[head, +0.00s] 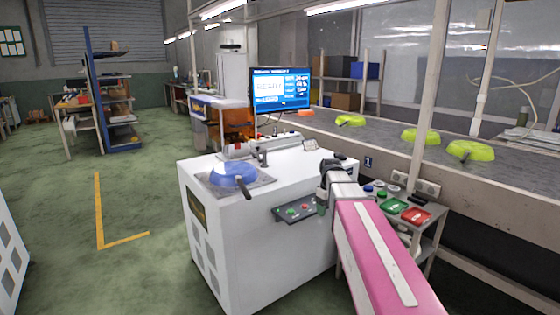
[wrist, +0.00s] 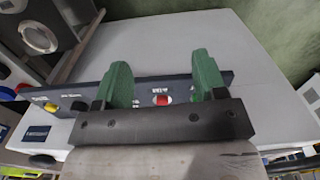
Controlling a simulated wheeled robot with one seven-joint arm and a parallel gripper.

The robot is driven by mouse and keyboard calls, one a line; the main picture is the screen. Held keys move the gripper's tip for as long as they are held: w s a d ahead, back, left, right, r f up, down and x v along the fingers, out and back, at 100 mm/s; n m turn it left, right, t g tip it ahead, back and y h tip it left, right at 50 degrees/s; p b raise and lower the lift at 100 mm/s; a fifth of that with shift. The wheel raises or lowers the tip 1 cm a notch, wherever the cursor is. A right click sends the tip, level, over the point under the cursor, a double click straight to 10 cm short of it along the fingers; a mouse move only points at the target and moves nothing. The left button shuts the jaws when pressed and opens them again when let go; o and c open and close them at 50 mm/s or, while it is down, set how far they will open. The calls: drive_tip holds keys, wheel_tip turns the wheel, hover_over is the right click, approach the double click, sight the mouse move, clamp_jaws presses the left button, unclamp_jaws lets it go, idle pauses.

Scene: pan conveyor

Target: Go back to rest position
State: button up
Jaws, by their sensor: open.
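My gripper (wrist: 162,72) shows two green fingers in the wrist view, spread apart with nothing between them. Beyond them is the dark control panel (wrist: 180,84) on the front of the white machine, with a red button (wrist: 161,100) showing between the fingers. In the head view my gripper (head: 322,203) is small and partly hidden by my wrist, at the right end of the control panel (head: 290,211). Whether it touches the panel cannot be told. A blue pan (head: 232,172) sits on the plate on top of the white machine (head: 255,255).
A conveyor (head: 385,138) with several yellow-green pans (head: 421,136) runs along the right. A small stand with green and red buttons (head: 416,215) is beside my arm. A monitor (head: 281,90) stands behind the machine. The green floor (head: 90,200) at left is open.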

drive_tip(key=s+f+m, duration=0.8)
drive_tip(key=s+f, duration=0.9)
drive_tip(key=f, duration=0.1)
drive_tip(key=shift+s, duration=0.4)
